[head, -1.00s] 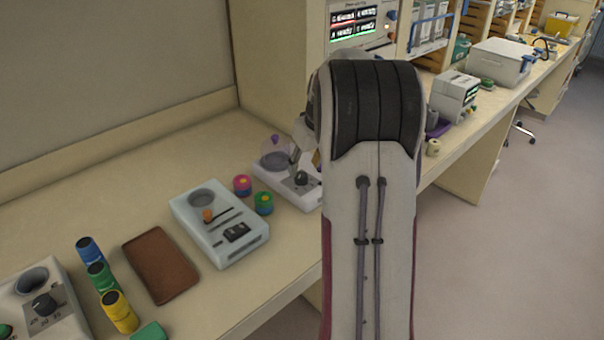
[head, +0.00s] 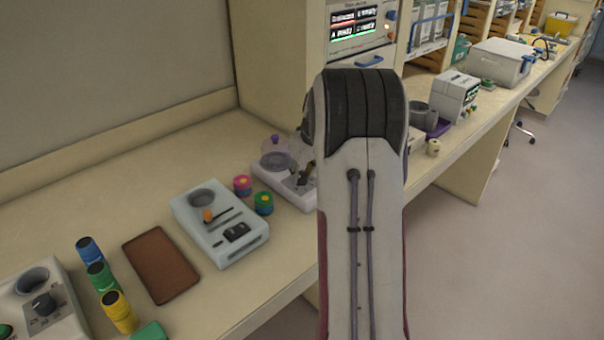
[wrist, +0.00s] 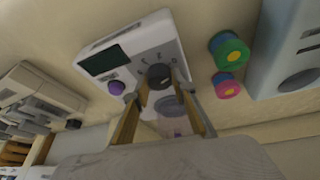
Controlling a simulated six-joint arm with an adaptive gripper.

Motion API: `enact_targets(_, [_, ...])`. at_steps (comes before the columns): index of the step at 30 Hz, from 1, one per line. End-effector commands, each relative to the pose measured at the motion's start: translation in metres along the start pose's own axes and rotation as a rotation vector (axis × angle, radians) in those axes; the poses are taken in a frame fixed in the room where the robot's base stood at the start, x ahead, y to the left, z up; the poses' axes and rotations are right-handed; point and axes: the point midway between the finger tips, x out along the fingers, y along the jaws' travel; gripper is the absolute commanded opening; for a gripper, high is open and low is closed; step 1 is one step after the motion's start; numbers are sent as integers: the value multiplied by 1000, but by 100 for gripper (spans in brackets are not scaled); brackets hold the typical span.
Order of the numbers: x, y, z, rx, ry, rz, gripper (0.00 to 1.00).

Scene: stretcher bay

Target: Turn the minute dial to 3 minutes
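The dial is a round black knob (wrist: 158,76) on a white device (wrist: 112,36) with a dark display and small marks around the knob. Which mark it points to is too small to read. My gripper (wrist: 164,86) is open, with its two fingers apart on either side of the knob in the wrist view. I cannot tell whether they touch it. In the head view the white device (head: 262,178) is partly hidden behind my arm, and my gripper (head: 304,176) shows only in part, over the knob.
A purple button (wrist: 116,88) and a clear-lidded round well (head: 277,160) are on the same device. Pink (head: 242,185) and green (head: 264,203) round pots stand close to it. A pale device with an orange knob (head: 222,240) and a brown tray (head: 160,265) are nearer.

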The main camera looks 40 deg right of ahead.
Motion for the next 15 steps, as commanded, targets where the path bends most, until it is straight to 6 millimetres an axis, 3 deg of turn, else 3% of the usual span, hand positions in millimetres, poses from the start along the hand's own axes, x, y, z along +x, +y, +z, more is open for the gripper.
enact_targets(15, [0, 1, 0, -28, 2, -10, 4])
